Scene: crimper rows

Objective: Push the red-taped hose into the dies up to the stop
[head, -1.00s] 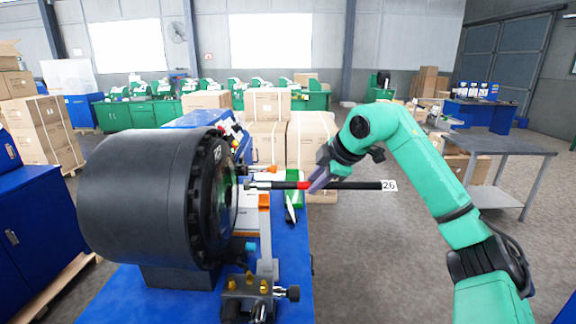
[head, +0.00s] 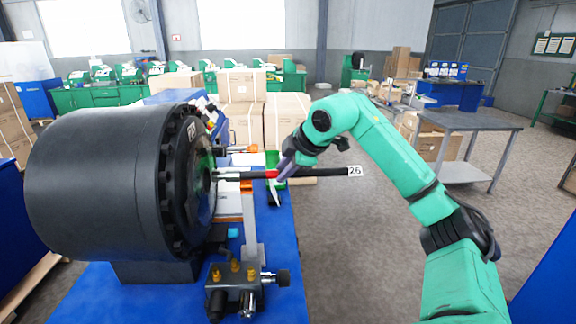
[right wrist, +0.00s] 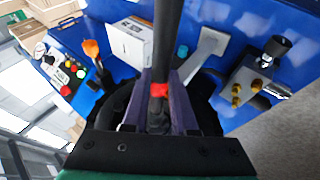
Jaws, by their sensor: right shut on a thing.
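The black hose (head: 325,172) with a red tape band (head: 271,174) lies level, with a tag reading 26 at its right end. My right gripper (head: 284,168) is shut on the hose at the red tape. In the right wrist view the red tape (right wrist: 159,90) shows between the purple fingers (right wrist: 160,105). The hose's metal end (head: 228,175) points left at the opening of the big black crimper (head: 100,190). Its tip reaches the crimper's face; how deep it sits among the dies (head: 207,175) I cannot tell. My left gripper is not in view.
The crimper stands on a blue bench (head: 277,245). A valve block with brass fittings (head: 235,285) sits at the bench front. An orange-handled tool (head: 240,149) lies behind the hose. Cardboard boxes (head: 242,120) stand beyond. Open floor lies to the right.

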